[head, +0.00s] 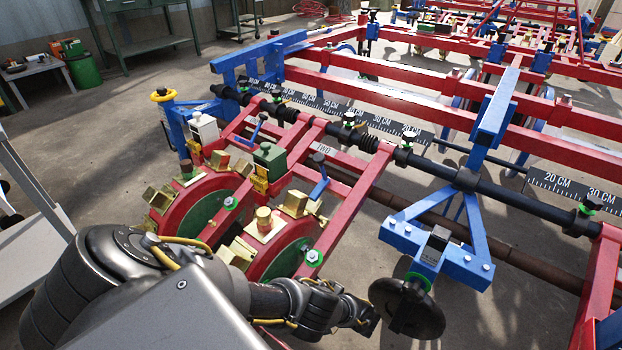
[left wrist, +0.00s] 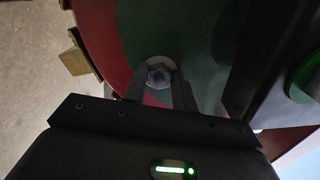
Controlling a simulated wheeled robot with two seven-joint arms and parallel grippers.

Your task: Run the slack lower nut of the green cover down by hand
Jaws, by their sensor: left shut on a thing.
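The green cover (left wrist: 205,35) fills the middle of the left wrist view, inside a red rim. The lower nut, a pale hexagon (left wrist: 158,74) with a round, lighter washer behind it, sits on the cover. My left gripper (left wrist: 160,82) is shut on this nut, one dark finger on each side. Whether the nut sits flush against the cover cannot be told. In the head view, a green cover (head: 287,262) shows on the nearer red planter unit, its lower part hidden behind my left arm. My left fingertips cannot be made out there. My right gripper is in neither view.
A dark bar with a green ring (left wrist: 305,78) stands close at the right in the left wrist view. In the head view, a black wheel (head: 425,308) is near my arm, below a blue bracket (head: 400,236). Open floor (head: 90,165) lies at the left.

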